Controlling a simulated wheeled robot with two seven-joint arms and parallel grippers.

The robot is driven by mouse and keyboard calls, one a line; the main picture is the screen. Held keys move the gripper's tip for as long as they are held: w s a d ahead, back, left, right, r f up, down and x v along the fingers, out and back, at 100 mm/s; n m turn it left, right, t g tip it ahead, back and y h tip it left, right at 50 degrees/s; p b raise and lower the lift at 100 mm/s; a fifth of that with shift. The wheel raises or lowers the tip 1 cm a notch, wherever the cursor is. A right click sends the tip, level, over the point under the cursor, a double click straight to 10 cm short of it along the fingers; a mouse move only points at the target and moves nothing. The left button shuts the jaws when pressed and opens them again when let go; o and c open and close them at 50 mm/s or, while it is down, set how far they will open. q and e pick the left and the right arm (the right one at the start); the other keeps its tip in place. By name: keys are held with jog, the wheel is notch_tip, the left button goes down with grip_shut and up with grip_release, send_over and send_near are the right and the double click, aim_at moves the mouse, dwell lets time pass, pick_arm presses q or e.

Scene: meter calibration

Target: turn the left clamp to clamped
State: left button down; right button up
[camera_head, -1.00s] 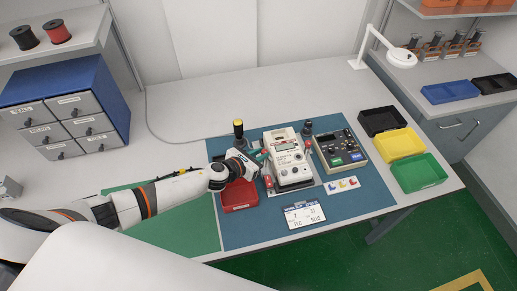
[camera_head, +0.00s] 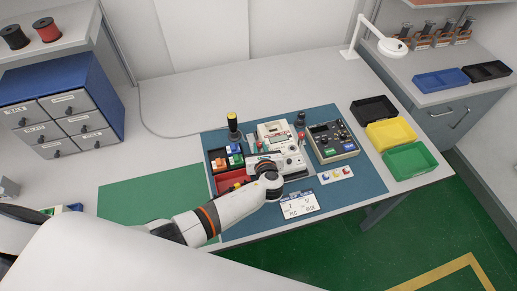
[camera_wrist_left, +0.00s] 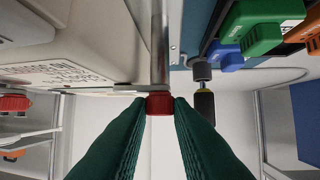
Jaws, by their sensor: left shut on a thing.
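The pale meter (camera_head: 291,157) stands on the blue mat, partly covered by my left wrist. The left clamp shows in the left wrist view as a metal rod with a red end (camera_wrist_left: 160,102). My left gripper (camera_wrist_left: 160,107) has its green fingers on either side of that red end, shut on it. In the head view my left gripper (camera_head: 259,148) is at the meter's left side, its arm reaching in from the lower left. The clamp is mostly hidden there. The red tip of the right clamp (camera_head: 302,136) shows at the meter's right. My right gripper is not in view.
Left of the meter are a tray with colored parts (camera_head: 226,159), a red bin (camera_head: 229,181) and a yellow-topped black handle (camera_head: 233,126). A control box (camera_head: 332,142) stands right. Black, yellow and green bins (camera_head: 409,158) line the right edge. The green mat (camera_head: 150,205) has free room.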

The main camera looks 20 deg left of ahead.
pick_arm(q)
jog(key=shift+d+n+g+y, duration=0.15)
jog(key=shift+n+g+y, duration=0.25)
jog(key=shift+n+y, duration=0.2)
jog(key=shift+w, duration=0.1)
jog(key=shift+y, duration=0.3)
jog(key=c, duration=1.3)
grip_release()
jog(key=b+v, duration=0.1)
jog(key=v, duration=1.1)
